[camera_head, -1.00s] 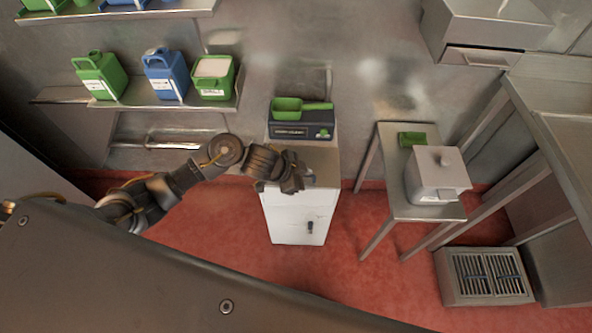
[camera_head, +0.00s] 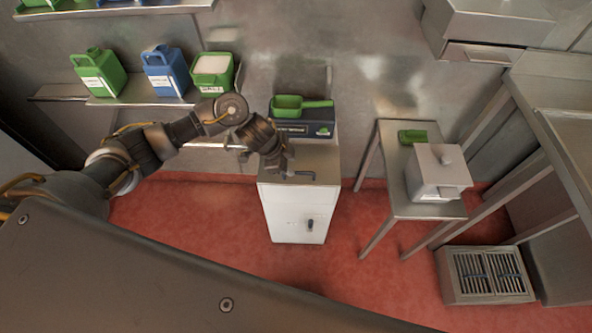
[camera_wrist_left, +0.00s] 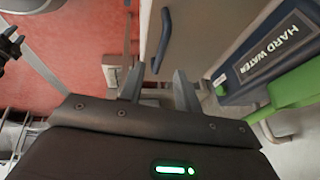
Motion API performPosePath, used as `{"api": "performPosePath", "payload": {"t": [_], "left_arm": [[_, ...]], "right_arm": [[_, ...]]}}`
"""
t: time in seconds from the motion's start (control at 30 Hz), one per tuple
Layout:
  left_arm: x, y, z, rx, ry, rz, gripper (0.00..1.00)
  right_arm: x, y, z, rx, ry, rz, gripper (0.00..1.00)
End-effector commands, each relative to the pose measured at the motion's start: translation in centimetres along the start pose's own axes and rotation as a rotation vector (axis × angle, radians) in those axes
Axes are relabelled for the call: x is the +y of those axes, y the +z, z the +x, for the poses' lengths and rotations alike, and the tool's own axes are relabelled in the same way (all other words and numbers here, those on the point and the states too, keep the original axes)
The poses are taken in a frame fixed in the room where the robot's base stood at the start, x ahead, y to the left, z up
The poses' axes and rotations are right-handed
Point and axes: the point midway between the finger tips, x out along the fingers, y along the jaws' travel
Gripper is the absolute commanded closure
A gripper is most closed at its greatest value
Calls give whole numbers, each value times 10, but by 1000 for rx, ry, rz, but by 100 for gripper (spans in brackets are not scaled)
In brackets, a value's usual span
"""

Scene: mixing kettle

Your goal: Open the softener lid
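The softener (camera_head: 297,215) is a white cabinet standing on the red floor. Its grey top lid (camera_head: 318,163) lies flat and closed, with a dark bar handle (camera_head: 300,175) near the front. My left gripper (camera_head: 278,167) is just above the lid, beside the handle's left end. In the left wrist view the handle (camera_wrist_left: 163,40) shows as a blue-grey bar beyond my left gripper (camera_wrist_left: 158,88). Its two fingers are apart with nothing between them. A dark jointed part at that view's left edge may be my right gripper, but its state is unclear.
Behind the lid is a dark panel (camera_wrist_left: 277,48) reading "HARD WATER", with a green scoop (camera_head: 300,103) on it. A shelf at the left holds green and blue jugs (camera_head: 165,71). A steel table (camera_head: 398,165) at the right bears a white box (camera_head: 437,172).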

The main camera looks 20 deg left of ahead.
Motion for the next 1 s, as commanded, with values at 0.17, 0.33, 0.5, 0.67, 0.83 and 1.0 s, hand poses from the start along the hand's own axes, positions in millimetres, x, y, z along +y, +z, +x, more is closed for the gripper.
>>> {"api": "performPosePath", "payload": {"t": [0.17,0.33,0.5,0.67,0.83,1.0], "left_arm": [[1,0,32,1,2,-1,67],[0,0,46,1,0,-1,67],[0,0,50,1,-1,1,67],[0,0,50,1,-1,1,67],[0,0,50,1,-1,1,85],[0,0,50,1,-1,0,100]], "right_arm": [[0,0,8,1,0,0,64],[0,0,10,1,0,0,64],[0,0,10,1,0,0,64],[0,0,10,1,0,0,64],[1,0,10,1,1,0,64],[2,0,10,1,2,-1,64]]}}
